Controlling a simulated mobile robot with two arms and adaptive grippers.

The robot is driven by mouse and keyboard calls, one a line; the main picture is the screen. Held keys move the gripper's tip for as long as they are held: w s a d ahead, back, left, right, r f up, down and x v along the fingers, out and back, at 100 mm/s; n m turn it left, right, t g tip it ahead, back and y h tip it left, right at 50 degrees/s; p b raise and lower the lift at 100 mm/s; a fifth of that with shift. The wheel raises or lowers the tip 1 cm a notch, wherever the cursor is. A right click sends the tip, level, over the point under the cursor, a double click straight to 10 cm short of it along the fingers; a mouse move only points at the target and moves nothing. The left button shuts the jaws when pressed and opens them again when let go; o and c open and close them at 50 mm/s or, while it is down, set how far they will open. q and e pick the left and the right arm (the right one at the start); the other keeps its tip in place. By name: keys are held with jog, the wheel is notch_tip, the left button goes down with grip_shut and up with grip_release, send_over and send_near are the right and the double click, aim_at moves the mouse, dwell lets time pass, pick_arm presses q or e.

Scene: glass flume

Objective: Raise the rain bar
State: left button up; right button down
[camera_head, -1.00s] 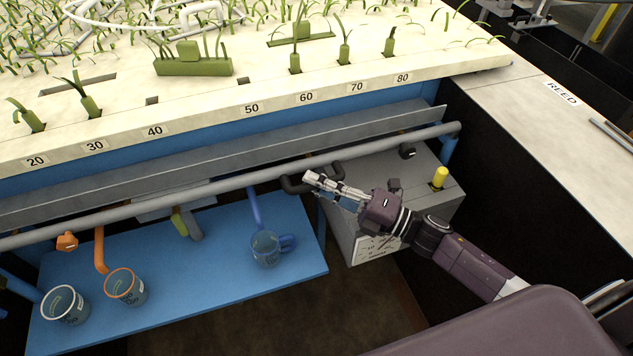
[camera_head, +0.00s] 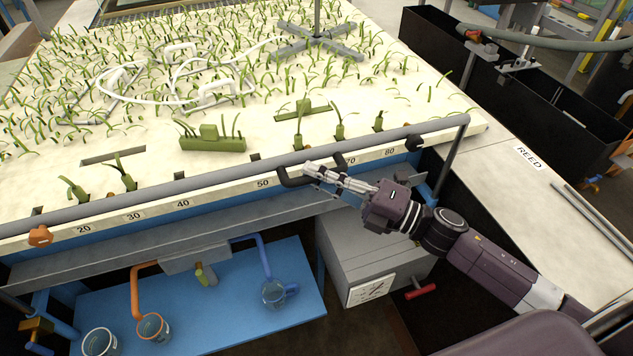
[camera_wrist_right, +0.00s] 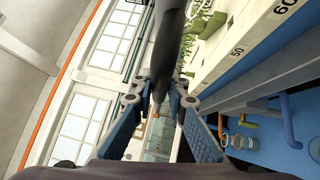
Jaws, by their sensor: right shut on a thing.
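The rain bar (camera_head: 150,193) is a long grey pipe across the front of the planted bed, level with its front edge in the head view. A dark arm (camera_head: 452,160) holds its right end. Its black handle (camera_head: 290,178) hangs on the near side, left of the 70 mark. My right gripper (camera_head: 316,171) is shut on this handle, and its fingers partly hide it. In the right wrist view a dark bar (camera_wrist_right: 170,45) runs down between the fingers of my right gripper (camera_wrist_right: 159,99). My left gripper is not in view.
Plants stand behind the bar.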

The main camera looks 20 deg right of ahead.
jog(key=shift+r+p, duration=0.6)
jog(key=shift+r, duration=0.95)
jog(key=c, duration=1.9)
grip_release()
jog(key=shift+f, duration=0.1)
jog(key=v, duration=1.2)
